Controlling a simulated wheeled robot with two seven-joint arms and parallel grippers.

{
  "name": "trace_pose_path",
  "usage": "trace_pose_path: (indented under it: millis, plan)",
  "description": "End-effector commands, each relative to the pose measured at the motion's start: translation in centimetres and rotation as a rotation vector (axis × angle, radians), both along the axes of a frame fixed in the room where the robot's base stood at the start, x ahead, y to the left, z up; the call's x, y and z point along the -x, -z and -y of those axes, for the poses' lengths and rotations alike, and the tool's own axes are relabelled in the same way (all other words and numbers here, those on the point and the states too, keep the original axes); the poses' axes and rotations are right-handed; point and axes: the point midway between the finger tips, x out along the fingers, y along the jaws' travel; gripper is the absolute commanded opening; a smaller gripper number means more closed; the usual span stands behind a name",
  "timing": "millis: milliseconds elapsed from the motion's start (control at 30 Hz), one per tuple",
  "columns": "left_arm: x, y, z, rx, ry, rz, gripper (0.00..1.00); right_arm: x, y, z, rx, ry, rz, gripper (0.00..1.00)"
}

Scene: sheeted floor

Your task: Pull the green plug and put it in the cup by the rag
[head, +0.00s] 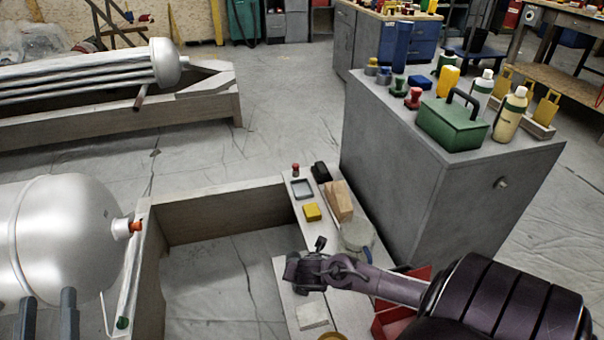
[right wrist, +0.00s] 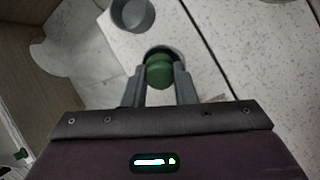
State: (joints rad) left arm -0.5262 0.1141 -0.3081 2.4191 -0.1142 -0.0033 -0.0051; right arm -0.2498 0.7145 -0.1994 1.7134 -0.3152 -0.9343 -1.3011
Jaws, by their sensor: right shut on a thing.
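The green plug (right wrist: 159,70) is between the two grey fingers of my right gripper (right wrist: 160,82) in the right wrist view. The gripper is shut on it. The plug sits at a round, darker-rimmed spot on a pale speckled surface (right wrist: 230,45); I cannot tell whether it is still seated. A grey round cup (right wrist: 133,14) stands just beyond it, to the upper left. In the head view my right arm reaches in from the right, and its fingertips are hard to make out. My left gripper (head: 48,312) shows two separated fingers, open and empty, before the silver tank. I cannot identify the rag.
The silver tank (head: 70,235) is at the left. A yellow block (head: 312,212), a wooden block (head: 339,200) and a pale flat piece (head: 312,315) lie on the right beam. A red tray (head: 393,318) is beside it. A grey cabinet (head: 400,165) stands behind.

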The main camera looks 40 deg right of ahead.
Motion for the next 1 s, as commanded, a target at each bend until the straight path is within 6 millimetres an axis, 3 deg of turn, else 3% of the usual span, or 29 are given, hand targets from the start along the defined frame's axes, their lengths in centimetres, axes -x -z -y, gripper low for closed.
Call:
trace_pose_path:
  millis: [600, 633, 700, 800, 1000]
  plan:
    - [0.03, 0.14, -0.01, 0.003, 0.0, 0.005, 0.36, 0.0, 0.34, 0.0, 0.0, 0.0, 0.0, 0.0]
    - [0.03, 0.05, -0.01, 0.003, 0.0, 0.005, 0.36, -0.01, 0.26, 0.01, 0.0, 0.0, 0.0, 0.29]
    - [0.03, 0.04, -0.01, 0.003, 0.0, 0.005, 0.36, 0.01, 0.25, 0.01, 0.0, 0.0, 0.0, 0.38]
    - [0.02, 0.05, -0.01, 0.003, 0.0, 0.005, 0.36, 0.02, 0.27, 0.01, 0.0, 0.0, -0.001, 0.5]
    - [0.03, 0.05, -0.01, 0.003, 0.0, 0.005, 0.36, 0.03, 0.26, 0.0, 0.0, 0.0, -0.001, 0.5]
